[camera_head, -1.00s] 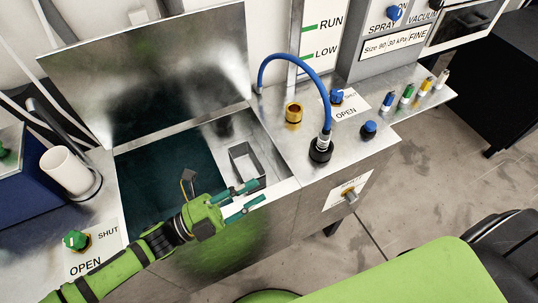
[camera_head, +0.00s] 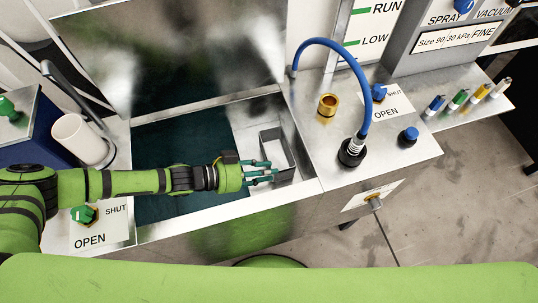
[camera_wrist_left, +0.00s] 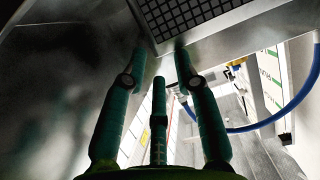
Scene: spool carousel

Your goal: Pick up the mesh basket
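The mesh basket (camera_head: 283,152), a small rectangular metal frame, sits at the right end of the open sink in the head view. Its dark square mesh (camera_wrist_left: 190,14) shows at the top of the left wrist view. My left gripper (camera_head: 267,172) points right with its fingertips close to the near left side of the basket. In the wrist view its fingers (camera_wrist_left: 163,70) are spread with nothing between them. I cannot tell whether a fingertip touches the basket. My right gripper is not in view.
The sink's near rim (camera_head: 225,213) runs just below my left forearm. A blue hose (camera_head: 352,80) arches over the metal counter to the right, beside a brass fitting (camera_head: 327,105) and a blue knob (camera_head: 408,136). A white cup (camera_head: 78,139) stands at the left.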

